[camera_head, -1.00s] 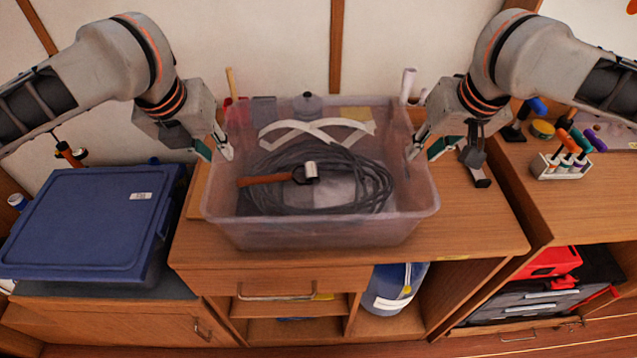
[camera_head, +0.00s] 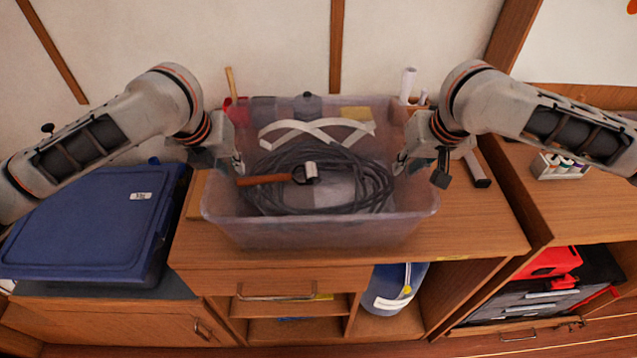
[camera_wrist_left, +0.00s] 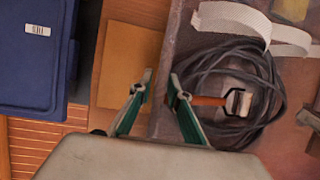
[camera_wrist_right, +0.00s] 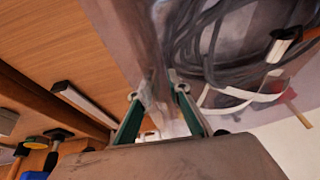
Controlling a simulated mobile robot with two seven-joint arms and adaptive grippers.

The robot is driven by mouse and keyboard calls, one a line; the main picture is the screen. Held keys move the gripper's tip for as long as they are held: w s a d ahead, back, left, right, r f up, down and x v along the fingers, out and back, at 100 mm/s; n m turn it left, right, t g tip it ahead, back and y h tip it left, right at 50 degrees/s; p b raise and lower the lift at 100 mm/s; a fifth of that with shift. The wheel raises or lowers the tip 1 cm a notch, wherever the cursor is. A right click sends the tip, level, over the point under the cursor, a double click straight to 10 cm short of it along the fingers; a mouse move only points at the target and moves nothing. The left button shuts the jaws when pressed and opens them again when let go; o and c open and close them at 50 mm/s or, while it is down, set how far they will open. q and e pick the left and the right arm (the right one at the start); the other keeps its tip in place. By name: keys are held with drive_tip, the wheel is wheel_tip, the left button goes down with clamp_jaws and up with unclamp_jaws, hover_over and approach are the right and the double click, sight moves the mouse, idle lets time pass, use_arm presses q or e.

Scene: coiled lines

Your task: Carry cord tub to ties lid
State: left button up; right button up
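The cord tub (camera_head: 318,230), a translucent open tub, stands on the wooden cabinet top. It holds a grey coiled cord (camera_head: 340,200), a white strap and an orange-handled tool. My left gripper (camera_head: 236,165) is open at the tub's left wall, one finger on each side of it in the left wrist view (camera_wrist_left: 160,82). My right gripper (camera_head: 402,163) is open at the right wall, its fingers on both sides of it in the right wrist view (camera_wrist_right: 157,94). Contact is unclear. A blue lid (camera_head: 85,222), likely the ties lid, tops a bin at left; its label is unreadable.
Bare cabinet top (camera_head: 470,225) lies right of the tub, with a dark-ended bar (camera_head: 477,170) on it. White rolls (camera_head: 407,85) stand behind the tub. A wooden board (camera_wrist_left: 128,66) lies between tub and blue lid. A marker rack (camera_head: 560,166) is at right.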

use_arm(q)
clamp_jaws()
use_arm(e)
clamp_jaws()
use_arm(q)
drive_tip(key=shift+w+r, duration=0.1)
drive_tip(key=shift+r, duration=0.05)
use_arm(e)
drive_tip(key=shift+w+r, duration=0.1)
drive_tip(key=shift+r, duration=0.05)
